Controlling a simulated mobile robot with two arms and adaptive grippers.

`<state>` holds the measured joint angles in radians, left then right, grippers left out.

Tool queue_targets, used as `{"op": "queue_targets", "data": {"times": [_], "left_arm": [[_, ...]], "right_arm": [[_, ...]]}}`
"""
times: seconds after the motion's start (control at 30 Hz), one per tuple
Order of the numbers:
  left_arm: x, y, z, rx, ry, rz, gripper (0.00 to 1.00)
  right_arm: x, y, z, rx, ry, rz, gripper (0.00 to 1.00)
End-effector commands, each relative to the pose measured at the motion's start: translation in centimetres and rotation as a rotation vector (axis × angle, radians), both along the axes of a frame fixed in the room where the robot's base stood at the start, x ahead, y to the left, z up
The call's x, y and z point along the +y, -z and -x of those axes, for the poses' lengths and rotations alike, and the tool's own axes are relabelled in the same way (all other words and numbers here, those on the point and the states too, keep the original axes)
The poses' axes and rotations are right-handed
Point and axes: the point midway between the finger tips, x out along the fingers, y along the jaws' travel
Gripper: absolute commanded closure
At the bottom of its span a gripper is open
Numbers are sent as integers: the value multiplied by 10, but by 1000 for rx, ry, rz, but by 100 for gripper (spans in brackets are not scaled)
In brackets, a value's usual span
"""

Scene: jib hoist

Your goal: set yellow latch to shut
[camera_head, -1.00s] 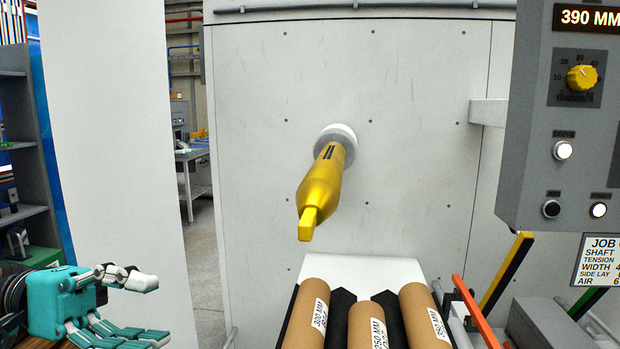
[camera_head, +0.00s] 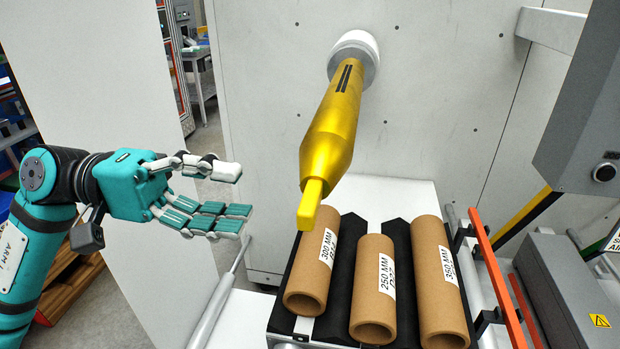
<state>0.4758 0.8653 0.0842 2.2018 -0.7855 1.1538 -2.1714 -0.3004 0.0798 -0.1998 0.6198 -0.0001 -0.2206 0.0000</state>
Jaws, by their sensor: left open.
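A gold-yellow shaft (camera_head: 335,130) sticks out from a white round collar (camera_head: 355,55) on the grey wall panel. At its near end is a bright yellow tab (camera_head: 310,205), the only yellow latch-like part I see. It points down and toward me, in line with the shaft. My left gripper (camera_head: 236,195) is open and empty, to the left of the tab and apart from it, with its fingers pointing right. My right gripper is not in view.
Several brown cardboard cores (camera_head: 312,270) lie on a black cradle (camera_head: 345,250) below the shaft. An orange-red bar (camera_head: 497,280) and a grey box (camera_head: 570,290) stand to the right. A grey control cabinet (camera_head: 590,120) hangs at upper right. Space between gripper and tab is clear.

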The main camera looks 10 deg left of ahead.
Motion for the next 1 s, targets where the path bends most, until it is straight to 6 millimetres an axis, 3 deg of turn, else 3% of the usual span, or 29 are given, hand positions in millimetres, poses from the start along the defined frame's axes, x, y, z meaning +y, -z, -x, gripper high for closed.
{"op": "queue_targets", "data": {"times": [0.1,0.4,0.6,0.87,1.0], "left_arm": [[-27,-7,1,2,4,0,56],[-79,-4,0,2,2,1,56],[-92,-1,1,1,2,1,56],[-93,0,0,0,0,1,56],[-93,0,0,0,0,0,73]], "right_arm": [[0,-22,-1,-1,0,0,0],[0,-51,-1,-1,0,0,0],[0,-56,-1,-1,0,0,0],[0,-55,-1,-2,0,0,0],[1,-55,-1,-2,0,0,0]]}}
